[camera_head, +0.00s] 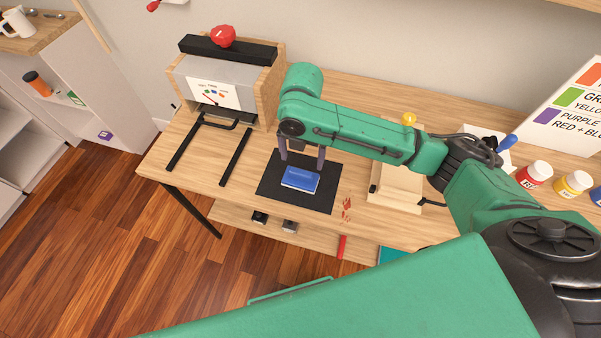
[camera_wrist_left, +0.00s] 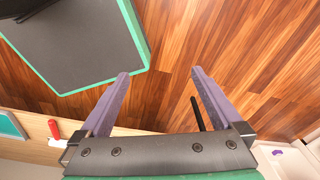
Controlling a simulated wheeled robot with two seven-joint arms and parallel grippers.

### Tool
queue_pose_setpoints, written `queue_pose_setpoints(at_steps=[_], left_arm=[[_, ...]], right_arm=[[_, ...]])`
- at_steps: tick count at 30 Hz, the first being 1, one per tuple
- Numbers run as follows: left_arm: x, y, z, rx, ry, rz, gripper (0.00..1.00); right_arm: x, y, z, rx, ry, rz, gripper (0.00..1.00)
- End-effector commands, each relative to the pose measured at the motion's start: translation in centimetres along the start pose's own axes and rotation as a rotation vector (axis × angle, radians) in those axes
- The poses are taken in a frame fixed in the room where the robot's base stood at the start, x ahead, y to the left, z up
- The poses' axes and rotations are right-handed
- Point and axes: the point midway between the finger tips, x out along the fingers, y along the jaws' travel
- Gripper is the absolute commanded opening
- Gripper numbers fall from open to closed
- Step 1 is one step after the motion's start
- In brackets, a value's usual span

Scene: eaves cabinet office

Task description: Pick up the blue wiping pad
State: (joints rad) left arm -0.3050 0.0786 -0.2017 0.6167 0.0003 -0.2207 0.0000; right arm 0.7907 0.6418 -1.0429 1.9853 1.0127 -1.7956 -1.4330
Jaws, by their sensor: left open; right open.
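The blue wiping pad (camera_head: 300,179) lies flat on a dark mat (camera_head: 268,192) on the wooden workbench. My right gripper (camera_head: 301,164) is open, pointing down, with its fingertips at the pad's back edge in the head view, one toward each side. I cannot tell whether the fingers touch the pad or hover above it. My left gripper (camera_wrist_left: 160,73) is open and empty in the left wrist view, with wood floor beyond its fingers. It does not show in the head view.
A wooden stand (camera_head: 396,193) is to the right. Paint jars (camera_head: 534,176) stand farther right.

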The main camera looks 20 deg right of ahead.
Motion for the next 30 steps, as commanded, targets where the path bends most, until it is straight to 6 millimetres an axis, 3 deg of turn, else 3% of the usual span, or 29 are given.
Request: queue_pose_setpoints(at_steps=[5,13,20,21,26,30], left_arm=[[-0.6,0.1,1.4,0.0,-0.023,0.001,1.0],[-1.9,-0.4,-1.7,-0.001,0.026,-0.005,1.0],[-1.8,-0.3,-1.1,-0.002,0.017,-0.004,1.0],[-1.8,-0.3,-0.9,-0.002,0.014,-0.004,1.0],[-1.8,-0.3,-0.7,-0.002,0.01,-0.004,1.0],[-1.8,-0.3,-0.7,-0.002,0.009,-0.004,1.0]], right_arm=[[2.8,0.0,0.0,0.001,0.0,0.0,1.0],[7.4,0.2,0.0,0.003,-0.001,-0.001,1.0],[8.1,0.3,0.0,0.001,-0.003,0.001,1.0],[8.1,0.3,0.0,0.001,-0.003,0.001,0.92],[8.1,0.3,0.0,0.002,-0.003,0.002,0.31],[8.0,0.3,0.0,0.002,-0.003,0.002,0.3]])
